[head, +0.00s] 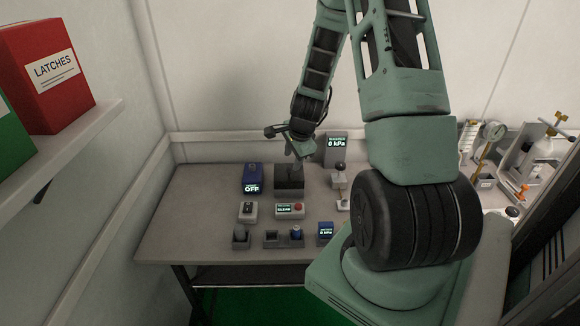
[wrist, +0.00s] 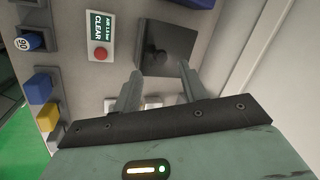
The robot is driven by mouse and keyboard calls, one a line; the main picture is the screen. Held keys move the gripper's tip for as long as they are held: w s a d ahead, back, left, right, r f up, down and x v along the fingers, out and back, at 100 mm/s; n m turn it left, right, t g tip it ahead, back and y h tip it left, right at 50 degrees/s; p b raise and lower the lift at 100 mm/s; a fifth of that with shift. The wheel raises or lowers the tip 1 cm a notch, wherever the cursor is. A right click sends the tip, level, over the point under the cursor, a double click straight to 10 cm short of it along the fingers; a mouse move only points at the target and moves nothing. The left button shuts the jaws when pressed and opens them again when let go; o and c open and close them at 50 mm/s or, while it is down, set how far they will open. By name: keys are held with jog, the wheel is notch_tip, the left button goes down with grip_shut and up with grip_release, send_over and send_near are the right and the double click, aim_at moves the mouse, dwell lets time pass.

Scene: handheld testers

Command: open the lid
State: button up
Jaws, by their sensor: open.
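A dark square lid (wrist: 178,42) with a round dark knob (wrist: 155,55) shows at the top centre of the wrist view. It appears to lie flat. In the head view the same dark box (head: 289,181) stands at the back middle of the bench, partly under my gripper. My gripper (wrist: 160,84) is open and empty, its two fingers apart and pointing towards the knob. In the head view my gripper (head: 297,153) is just above the box. I cannot tell whether a finger touches the lid.
A blue device (head: 252,178) reading OFF stands left of the box. A CLEAR panel (head: 290,210) with a red button is in front. A grey gauge (head: 336,147) and a lever stand (head: 340,185) are to the right. The bench's front left (head: 185,235) is bare.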

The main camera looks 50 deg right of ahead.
aim_at(290, 168)
jog(key=shift+x, duration=2.55)
jog(key=shift+c, duration=0.3)
grip_shut()
